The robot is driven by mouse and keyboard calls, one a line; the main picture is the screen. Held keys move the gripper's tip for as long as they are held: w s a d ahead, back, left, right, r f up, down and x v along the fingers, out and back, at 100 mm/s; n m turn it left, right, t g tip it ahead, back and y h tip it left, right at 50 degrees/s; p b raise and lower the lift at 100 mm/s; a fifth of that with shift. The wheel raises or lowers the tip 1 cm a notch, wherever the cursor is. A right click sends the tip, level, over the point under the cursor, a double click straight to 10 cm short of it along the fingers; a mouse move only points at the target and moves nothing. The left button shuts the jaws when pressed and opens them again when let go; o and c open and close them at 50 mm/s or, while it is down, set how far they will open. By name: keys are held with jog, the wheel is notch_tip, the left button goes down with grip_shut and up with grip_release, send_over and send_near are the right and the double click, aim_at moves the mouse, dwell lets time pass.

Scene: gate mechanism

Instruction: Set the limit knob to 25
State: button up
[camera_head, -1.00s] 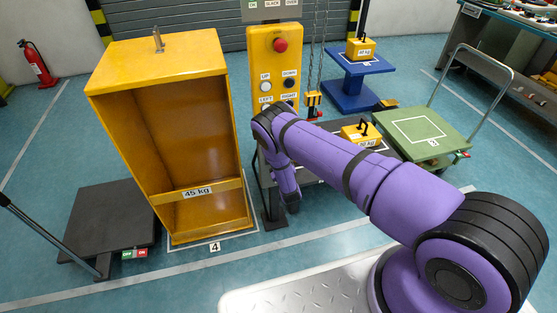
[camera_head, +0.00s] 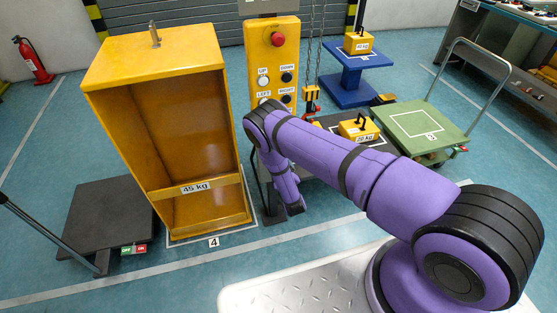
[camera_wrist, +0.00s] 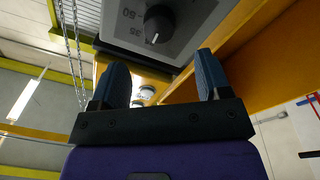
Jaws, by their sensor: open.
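The black limit knob (camera_wrist: 158,24) shows at the top of the wrist view. It sits on a grey dial panel (camera_wrist: 186,32) with the marks 60 and 35 partly readable, and a light pointer line on the knob. The dial's other marks are out of frame or too small to read. My gripper (camera_wrist: 160,74) is open and empty, its two dark blue fingers apart. The knob lies beyond the fingertips, between them in the picture and not touched. In the head view the knob cannot be made out, and my gripper's fingers are not clear there.
A yellow control post (camera_head: 273,50) with a red button and labelled buttons stands behind my arm. A tall yellow 45 kg frame (camera_head: 155,75) stands left of it. Chains (camera_wrist: 72,50) hang at the left in the wrist view. A yellow beam (camera_wrist: 255,60) runs close right of my fingers.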

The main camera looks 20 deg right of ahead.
jog(key=shift+s+f, duration=0.15)
jog(key=shift+s, duration=1.45)
